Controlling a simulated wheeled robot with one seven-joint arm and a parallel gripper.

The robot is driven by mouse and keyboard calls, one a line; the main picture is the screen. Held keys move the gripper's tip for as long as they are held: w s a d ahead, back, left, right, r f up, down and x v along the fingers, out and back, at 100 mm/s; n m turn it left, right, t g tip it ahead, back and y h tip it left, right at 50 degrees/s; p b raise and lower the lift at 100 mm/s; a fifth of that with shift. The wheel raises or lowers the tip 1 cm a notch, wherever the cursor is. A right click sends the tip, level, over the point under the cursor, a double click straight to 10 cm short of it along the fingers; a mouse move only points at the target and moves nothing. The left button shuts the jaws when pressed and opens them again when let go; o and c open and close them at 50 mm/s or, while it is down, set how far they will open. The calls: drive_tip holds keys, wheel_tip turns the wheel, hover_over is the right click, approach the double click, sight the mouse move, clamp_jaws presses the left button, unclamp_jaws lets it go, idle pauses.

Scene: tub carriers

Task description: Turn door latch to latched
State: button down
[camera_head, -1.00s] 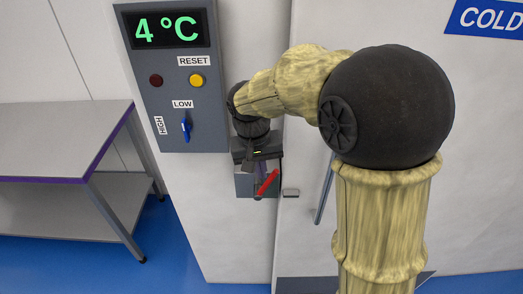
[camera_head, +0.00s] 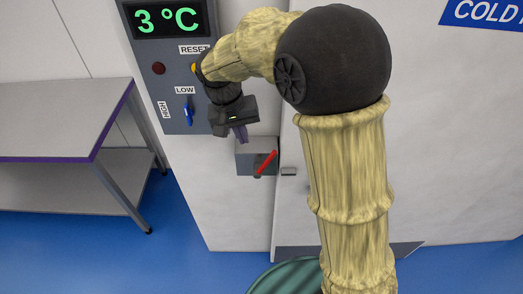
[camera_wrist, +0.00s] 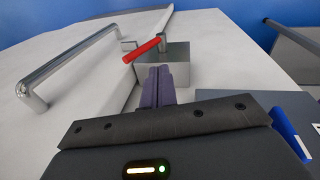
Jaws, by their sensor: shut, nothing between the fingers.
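The door latch is a grey box (camera_head: 246,157) with a red lever (camera_head: 265,162), mounted on the wall at the left edge of the cold-room door. In the head view the lever slants, its upper end to the right. In the wrist view the red lever (camera_wrist: 142,50) sticks out to the left from the grey box (camera_wrist: 170,68). My gripper (camera_head: 241,133) is shut and empty, just above and left of the latch box. In the wrist view its purple fingertips (camera_wrist: 158,75) are together and appear apart from the lever.
A control panel (camera_head: 171,75) reads 3 °C, with a red light, a yellow button and a blue switch (camera_head: 188,114). A door handle (camera_wrist: 75,60) stands out from the door in the wrist view. A grey table (camera_head: 60,115) stands at left.

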drive_tip(key=p, duration=0.2)
approach(265, 162)
wheel_tip(265, 162, down, 3)
drive_tip(key=a, duration=0.3)
drive_tip(key=d, duration=0.1)
drive_tip(key=d+f+p, duration=0.2)
drive_tip(key=shift+w+d, duration=0.15)
drive_tip(key=shift+d, duration=0.25)
drive_tip(key=shift+d+f, duration=0.1)
drive_tip(key=shift+w+f, duration=0.1)
